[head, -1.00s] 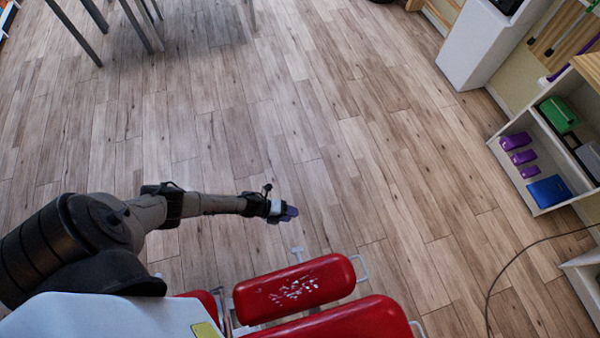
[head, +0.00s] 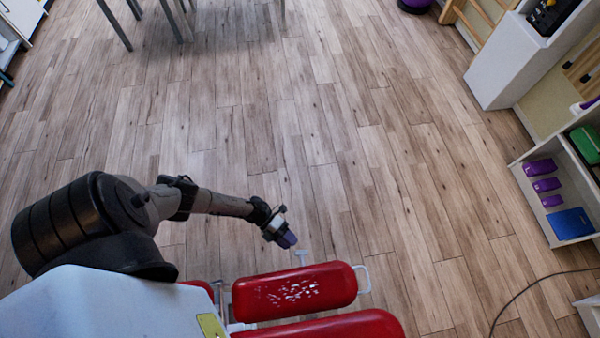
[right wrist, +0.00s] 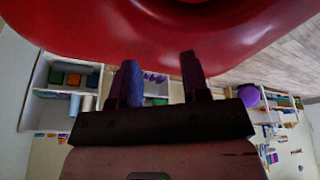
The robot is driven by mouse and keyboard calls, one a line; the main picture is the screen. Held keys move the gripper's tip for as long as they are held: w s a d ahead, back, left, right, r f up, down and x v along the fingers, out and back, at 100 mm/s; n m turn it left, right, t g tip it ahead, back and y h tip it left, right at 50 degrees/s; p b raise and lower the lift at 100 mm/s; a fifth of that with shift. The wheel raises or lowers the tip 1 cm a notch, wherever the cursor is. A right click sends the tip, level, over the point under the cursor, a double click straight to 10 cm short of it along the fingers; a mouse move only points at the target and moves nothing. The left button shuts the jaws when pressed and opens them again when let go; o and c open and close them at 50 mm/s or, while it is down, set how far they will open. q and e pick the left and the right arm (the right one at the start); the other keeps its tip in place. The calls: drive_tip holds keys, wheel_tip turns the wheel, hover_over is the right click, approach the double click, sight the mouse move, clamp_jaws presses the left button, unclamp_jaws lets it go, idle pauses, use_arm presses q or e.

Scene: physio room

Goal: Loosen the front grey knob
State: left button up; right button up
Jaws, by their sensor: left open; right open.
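My left gripper (head: 287,240) reaches in from the left in the head view, just above the far side of a red padded bench. It looks empty. Beneath it is the bench's smaller red pad (head: 330,283), with a worn, pale-flecked patch; a larger red pad (head: 350,325) lies nearer.
A white shelf unit (head: 530,205) with purple blocks (head: 545,185), a blue box (head: 572,224) and a green box (head: 587,143) stands at the right. A dark cable (head: 530,288) lies on the floor at lower right.

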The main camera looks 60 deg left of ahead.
sight(300, 251)
use_arm(q)
drive_tip(key=shift+b+x, duration=0.3)
drive_tip(key=shift+x, duration=2.65)
drive_tip(key=shift+c, duration=0.3)
clamp_jaws()
